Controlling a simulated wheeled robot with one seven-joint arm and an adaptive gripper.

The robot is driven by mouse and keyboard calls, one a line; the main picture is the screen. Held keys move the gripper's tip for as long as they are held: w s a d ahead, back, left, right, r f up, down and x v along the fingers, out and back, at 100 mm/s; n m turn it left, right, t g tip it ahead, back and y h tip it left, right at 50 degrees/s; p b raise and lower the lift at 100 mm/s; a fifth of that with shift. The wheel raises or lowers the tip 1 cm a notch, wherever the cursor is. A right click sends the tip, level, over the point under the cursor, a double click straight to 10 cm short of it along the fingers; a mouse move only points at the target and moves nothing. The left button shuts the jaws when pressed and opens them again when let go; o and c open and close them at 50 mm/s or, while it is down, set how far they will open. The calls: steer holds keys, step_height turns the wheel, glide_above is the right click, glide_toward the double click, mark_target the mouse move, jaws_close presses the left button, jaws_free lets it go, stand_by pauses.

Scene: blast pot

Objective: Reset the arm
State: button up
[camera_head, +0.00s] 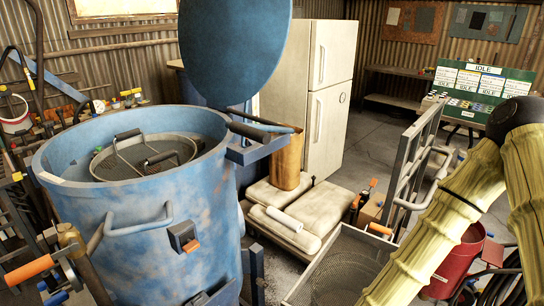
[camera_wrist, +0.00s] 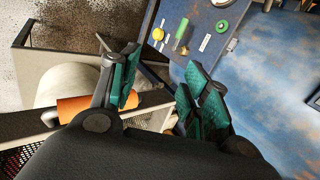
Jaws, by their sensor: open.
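My gripper (camera_wrist: 160,95) shows in the wrist view with its two teal-padded fingers spread apart and nothing between them. Behind the fingers is a blue panel (camera_wrist: 245,65) with a green handle, a green knob and a yellow knob. An orange grip (camera_wrist: 85,107) on a dark bar shows to the left of the fingers; I cannot tell whether the left finger touches it. In the head view my arm crosses the right side in a yellow sleeve, and the gripper is out of that picture.
The blue pot (camera_head: 150,225) stands open at the left, with a handled mesh screen (camera_head: 145,158) inside and its round lid (camera_head: 235,50) raised. A wire basket (camera_head: 345,270), a metal rack (camera_head: 412,180) and a red bucket (camera_head: 460,260) crowd the right. A white fridge (camera_head: 325,95) stands behind.

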steer(key=s+d+f+n+g+h, duration=0.4)
steer(key=s+d+f+n+h, duration=0.25)
steer(key=s+d+f, duration=1.1)
step_height(320, 180, down, 6)
steer(key=s+a+b, duration=0.1)
steer(key=b, duration=0.7)
steer(key=shift+s+a+y, duration=0.2)
steer(key=shift+a+y, duration=0.15)
